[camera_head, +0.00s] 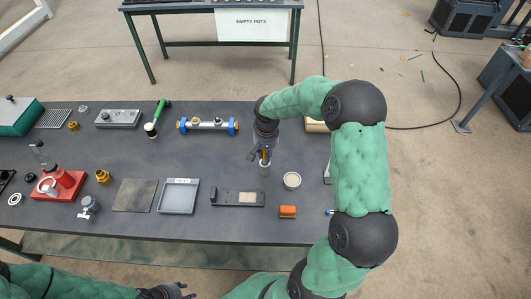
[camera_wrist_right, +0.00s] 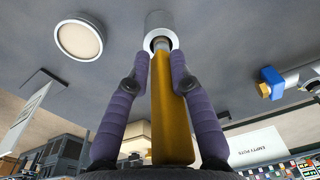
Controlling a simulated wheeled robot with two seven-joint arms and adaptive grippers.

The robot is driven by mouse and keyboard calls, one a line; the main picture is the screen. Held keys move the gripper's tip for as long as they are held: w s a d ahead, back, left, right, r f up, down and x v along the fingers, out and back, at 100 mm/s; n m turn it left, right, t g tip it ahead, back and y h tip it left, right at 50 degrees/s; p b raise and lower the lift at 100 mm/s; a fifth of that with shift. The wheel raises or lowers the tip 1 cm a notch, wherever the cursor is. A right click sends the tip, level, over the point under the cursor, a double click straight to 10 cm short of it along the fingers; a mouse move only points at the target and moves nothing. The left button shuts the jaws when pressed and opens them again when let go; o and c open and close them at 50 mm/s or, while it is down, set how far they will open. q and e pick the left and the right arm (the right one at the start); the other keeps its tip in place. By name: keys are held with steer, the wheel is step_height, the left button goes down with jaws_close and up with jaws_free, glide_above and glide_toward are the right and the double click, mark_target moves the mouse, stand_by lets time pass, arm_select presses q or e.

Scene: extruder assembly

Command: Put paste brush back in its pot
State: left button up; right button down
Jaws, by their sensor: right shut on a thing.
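The paste brush (camera_wrist_right: 172,110) has a yellow-orange handle and a metal ferrule. My right gripper (camera_head: 262,156), with purple fingers in the right wrist view (camera_wrist_right: 160,75), is shut on its handle. The ferrule appears partly inside the mouth; the bristles are hidden. My left gripper (camera_head: 178,290) is at the bottom edge of the head view, away from the brush, its opening unclear.
A round, cream-topped container (camera_head: 292,180) stands right of the pot. A blue-ended bar assembly (camera_head: 207,125) lies left of my right gripper. Grey table (camera_head: 240,228) is bare along the front.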

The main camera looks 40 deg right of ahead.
steer(key=shift+f+b, duration=0.8)
steer(key=shift+f, duration=0.35)
steer(key=c, duration=1)
jaws_free()
steer(key=shift+r, duration=0.1)
steer(key=r, duration=1.2)
steer(key=shift+s, duration=0.35)
